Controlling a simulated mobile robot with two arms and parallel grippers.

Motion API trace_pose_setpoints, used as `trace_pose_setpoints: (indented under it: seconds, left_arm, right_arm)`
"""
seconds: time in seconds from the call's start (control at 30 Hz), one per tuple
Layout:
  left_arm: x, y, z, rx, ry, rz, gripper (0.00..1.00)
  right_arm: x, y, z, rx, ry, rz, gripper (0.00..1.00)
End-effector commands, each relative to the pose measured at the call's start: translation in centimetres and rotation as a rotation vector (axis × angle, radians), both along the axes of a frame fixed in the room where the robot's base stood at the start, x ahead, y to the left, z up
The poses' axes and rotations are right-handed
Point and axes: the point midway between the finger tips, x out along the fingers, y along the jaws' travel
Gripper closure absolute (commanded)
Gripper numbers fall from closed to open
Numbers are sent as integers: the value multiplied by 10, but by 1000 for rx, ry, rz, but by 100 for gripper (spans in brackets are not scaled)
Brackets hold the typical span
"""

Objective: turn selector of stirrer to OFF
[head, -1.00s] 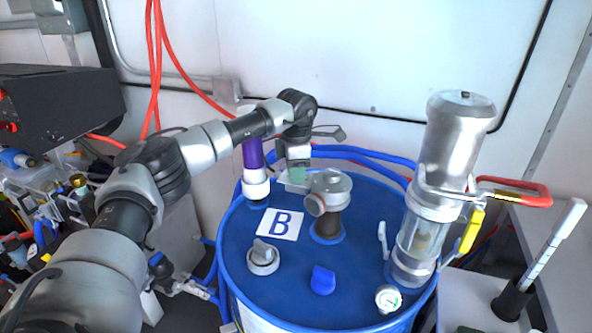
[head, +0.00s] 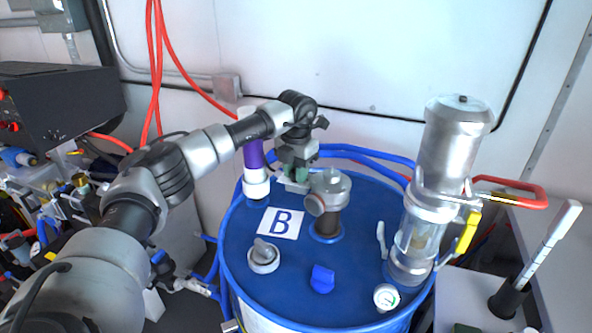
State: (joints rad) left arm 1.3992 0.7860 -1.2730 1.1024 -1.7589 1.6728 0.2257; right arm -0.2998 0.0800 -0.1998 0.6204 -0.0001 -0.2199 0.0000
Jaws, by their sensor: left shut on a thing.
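The stirrer (head: 330,186) is a grey motor head on a dark shaft, upright on top of the blue drum (head: 285,268). My left arm comes in from the left, and its gripper (head: 296,176) points down just behind and left of the stirrer head. The gripper is shut on a small part at the stirrer's back left side, which I take to be the selector. The greenish fingertips and the stirrer hide most of this part, so its pointer and the OFF mark cannot be read. My right gripper is not in view.
A purple and white tube (head: 254,165) stands close left of the gripper. A label with B (head: 281,223), a grey knob (head: 263,256) and a blue cap (head: 322,279) are on the lid. A metal cylinder with a glass section (head: 447,150) stands at the right.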

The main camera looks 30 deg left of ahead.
Motion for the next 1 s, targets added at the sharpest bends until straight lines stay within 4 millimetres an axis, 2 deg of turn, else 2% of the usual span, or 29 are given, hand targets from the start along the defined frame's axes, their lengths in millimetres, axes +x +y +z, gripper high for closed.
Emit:
trace_pose_setpoints:
  seconds: [0.23, 0.7, 0.73, 0.87, 1.0]
  left_arm:
    - [1, 1, 2, 0, -5, 65, 98]
    - [1, 1, 3, -1, -7, 76, 98]
    - [1, 1, 3, -1, -7, 76, 71]
    - [1, 1, 2, -1, -5, 76, 51]
    - [1, 0, 1, -1, -4, 75, 48]
  right_arm:
    - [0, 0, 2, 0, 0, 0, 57]
    - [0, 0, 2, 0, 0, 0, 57]
    - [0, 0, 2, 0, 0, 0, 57]
    - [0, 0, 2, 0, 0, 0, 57]
    - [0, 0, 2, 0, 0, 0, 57]
